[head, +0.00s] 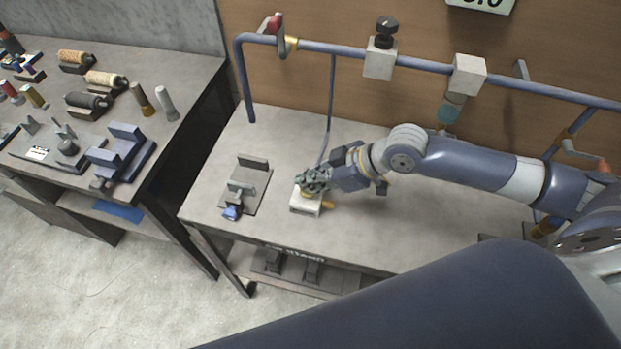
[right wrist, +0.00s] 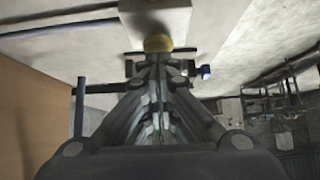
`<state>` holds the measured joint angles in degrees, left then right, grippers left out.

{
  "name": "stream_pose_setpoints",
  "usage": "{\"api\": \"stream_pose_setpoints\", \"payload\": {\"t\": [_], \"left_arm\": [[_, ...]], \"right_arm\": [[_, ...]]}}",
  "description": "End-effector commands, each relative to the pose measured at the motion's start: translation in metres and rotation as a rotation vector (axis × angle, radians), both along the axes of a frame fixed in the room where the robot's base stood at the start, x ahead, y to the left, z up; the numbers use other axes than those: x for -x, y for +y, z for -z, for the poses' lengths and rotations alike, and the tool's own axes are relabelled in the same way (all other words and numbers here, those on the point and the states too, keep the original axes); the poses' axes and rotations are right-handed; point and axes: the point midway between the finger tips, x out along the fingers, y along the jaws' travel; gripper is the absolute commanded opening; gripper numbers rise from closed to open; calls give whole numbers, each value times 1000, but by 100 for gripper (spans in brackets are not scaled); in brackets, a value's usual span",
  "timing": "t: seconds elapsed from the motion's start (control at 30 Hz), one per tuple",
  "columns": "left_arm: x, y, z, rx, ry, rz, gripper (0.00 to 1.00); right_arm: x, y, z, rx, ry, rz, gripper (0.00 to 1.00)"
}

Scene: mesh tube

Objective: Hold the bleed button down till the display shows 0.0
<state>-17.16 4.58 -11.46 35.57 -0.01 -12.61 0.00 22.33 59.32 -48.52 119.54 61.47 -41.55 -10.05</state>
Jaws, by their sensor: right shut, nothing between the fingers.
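A small white block (head: 305,206) with a round yellow button on top sits on the grey bench, below my right gripper (head: 312,181). The gripper is shut and empty, its fingertips at the button and hiding most of it. In the right wrist view the yellow button (right wrist: 158,42) shows just beyond the closed fingertips (right wrist: 155,60), against the white block (right wrist: 155,15). I cannot tell whether they touch or how far the button is pressed. The display (head: 480,4) is cut off by the top edge; it ends in ".0", its first digit unclear. My left gripper is not in view.
A blue pipe (head: 335,48) with valves runs along the wooden wall. A grey fixture (head: 244,185) with a blue part stands left of the block. A second table (head: 190,85) at the left holds spools and tools. The bench front is mostly clear.

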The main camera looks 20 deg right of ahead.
Motion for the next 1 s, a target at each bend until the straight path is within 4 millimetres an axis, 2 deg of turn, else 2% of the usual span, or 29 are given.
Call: {"api": "stream_pose_setpoints", "payload": {"t": [0.2, 1.0], "left_arm": [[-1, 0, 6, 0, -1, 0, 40], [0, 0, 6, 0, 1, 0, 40]], "right_arm": [[1, 0, 23, 0, 3, 0, 0], [4, -2, 29, 9, 18, 1, 0]]}}
